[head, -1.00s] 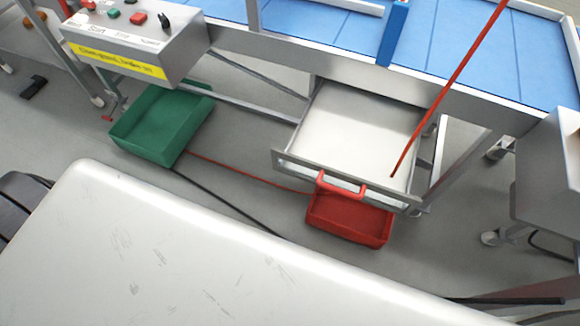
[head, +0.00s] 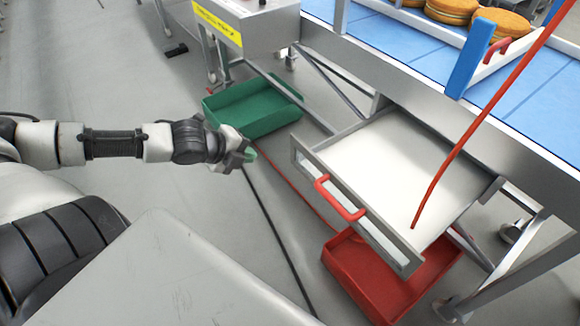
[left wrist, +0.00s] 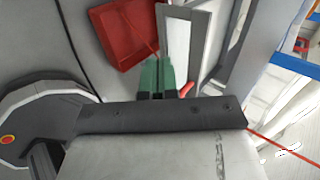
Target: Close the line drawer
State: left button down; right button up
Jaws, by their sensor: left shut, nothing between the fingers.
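The line drawer (head: 385,150) is pulled out from under the blue conveyor and looks empty inside. Its grey front has a red bar handle (head: 340,199). In the left wrist view the drawer's pale front (left wrist: 175,42) is beyond the fingers, and the red handle (left wrist: 186,90) shows just to their right. My left gripper (head: 249,157) is shut and empty, apart from the handle and to its left in the head view. Its green fingertips show together in the left wrist view (left wrist: 157,76). My right gripper is not in view.
A red bin (head: 350,270) is on the floor under the drawer. A green bin (head: 255,107) stands farther left. A thin red rod or cord (head: 470,130) crosses in front of the drawer. Burgers or buns (head: 452,8) are on the conveyor (head: 420,55). Cables lie on the floor.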

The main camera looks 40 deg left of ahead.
pick_arm(q)
jog(key=b, duration=0.4)
send_near(294, 154)
jog(key=x, duration=0.6)
jog(key=shift+s+a+f, duration=0.25)
jog(key=shift+s+f, duration=0.05)
jog(key=shift+f, duration=0.1)
jog(key=shift+w+d, duration=0.15)
jog(key=shift+w, duration=0.35)
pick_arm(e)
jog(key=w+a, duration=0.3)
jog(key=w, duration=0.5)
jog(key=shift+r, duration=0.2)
